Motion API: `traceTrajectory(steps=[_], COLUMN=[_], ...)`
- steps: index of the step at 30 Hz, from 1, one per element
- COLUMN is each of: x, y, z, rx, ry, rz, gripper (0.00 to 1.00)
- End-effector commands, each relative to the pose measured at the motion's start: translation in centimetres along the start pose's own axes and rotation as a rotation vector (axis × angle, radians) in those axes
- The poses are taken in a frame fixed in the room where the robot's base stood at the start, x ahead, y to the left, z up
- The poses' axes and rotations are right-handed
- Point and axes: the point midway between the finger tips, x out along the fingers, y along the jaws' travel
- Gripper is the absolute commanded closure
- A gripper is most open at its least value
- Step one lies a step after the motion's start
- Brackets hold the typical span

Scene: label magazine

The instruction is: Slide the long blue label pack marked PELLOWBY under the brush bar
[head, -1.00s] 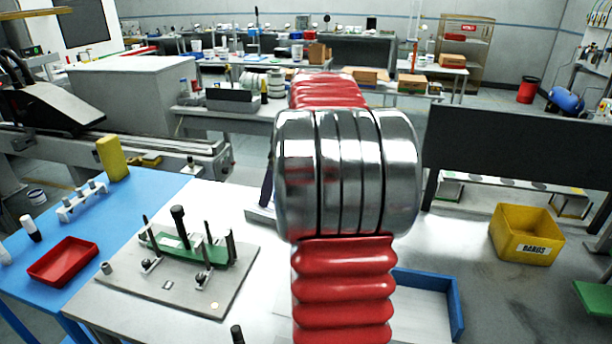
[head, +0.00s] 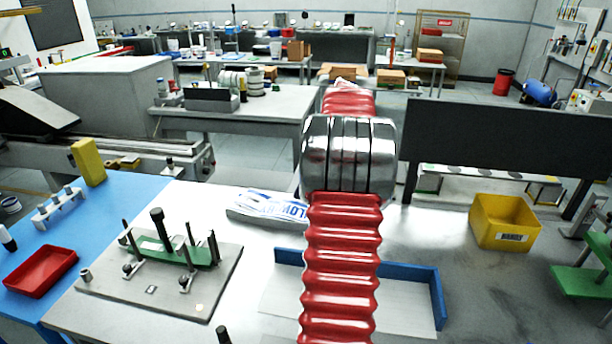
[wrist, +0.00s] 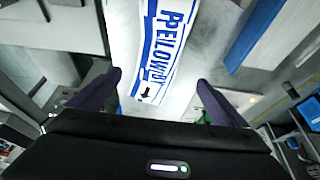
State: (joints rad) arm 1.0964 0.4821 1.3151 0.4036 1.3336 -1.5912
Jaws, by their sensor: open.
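The long white and blue label pack (head: 268,206) lies on the pale bench top beyond the blue-edged tray, partly hidden behind my arm. In the wrist view the pack (wrist: 160,45) runs away from me, with blue PELLOWBY lettering. My gripper (wrist: 158,80) is open, one dark finger on each side of the pack's near end. The fingers look apart from it. Their height above it is hard to judge. In the head view my arm hides the gripper. I cannot make out the brush bar for certain.
The blue-edged tray (head: 439,296) is in front of the pack. A grey plate with a green fixture and upright posts (head: 162,280) stands left. A yellow BANDS bin (head: 505,222) and a long dark panel (head: 505,140) are right. A red tray (head: 40,272) sits far left.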

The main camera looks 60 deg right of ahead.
Motion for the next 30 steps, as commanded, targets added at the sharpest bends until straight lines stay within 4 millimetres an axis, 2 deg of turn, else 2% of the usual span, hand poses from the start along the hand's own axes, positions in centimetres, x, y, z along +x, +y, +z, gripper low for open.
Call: traceTrajectory(steps=[5, 24, 30], x=[1.6, 10.5, 12.8], y=[-0.1, -0.1, -0.1], z=[0.0, -0.1, -0.1], rx=[0.000, -0.001, -0.001], ry=[0.000, 0.000, -0.001], rz=[-0.003, -0.003, -0.003], gripper=[0.03, 0.03, 0.03])
